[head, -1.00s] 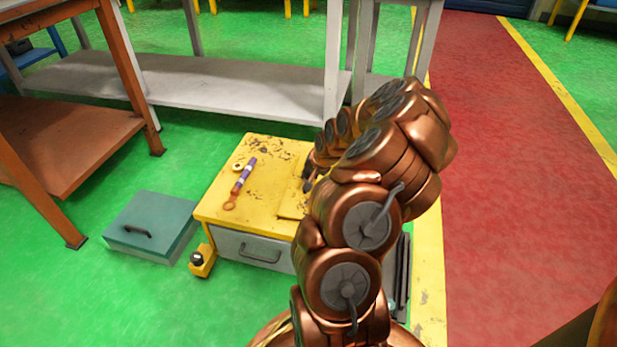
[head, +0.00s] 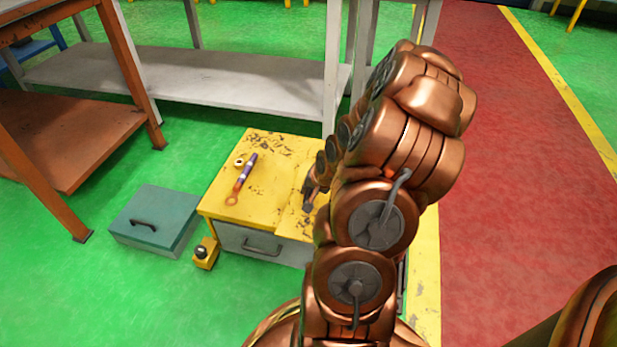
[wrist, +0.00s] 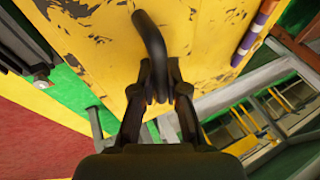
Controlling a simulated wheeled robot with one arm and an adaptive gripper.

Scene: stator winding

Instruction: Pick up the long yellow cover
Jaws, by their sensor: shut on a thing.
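The long yellow cover (head: 294,222), with chipped paint, lies along the right side of the yellow-topped box (head: 258,150); my arm hides its right part. In the wrist view the cover (wrist: 110,50) fills the upper middle, with a bent dark handle (wrist: 149,35) rising from it. My gripper (wrist: 160,90) is shut on the handle's near end. In the head view my gripper (head: 309,194) shows only partly beside my copper arm, over the cover. I cannot tell whether the cover is clear of the box.
A grey-green case (head: 155,215) and a small yellow block (head: 205,253) stand left on the floor. A grey shelf (head: 220,85) is behind. Red floor (head: 500,180) at right is clear.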

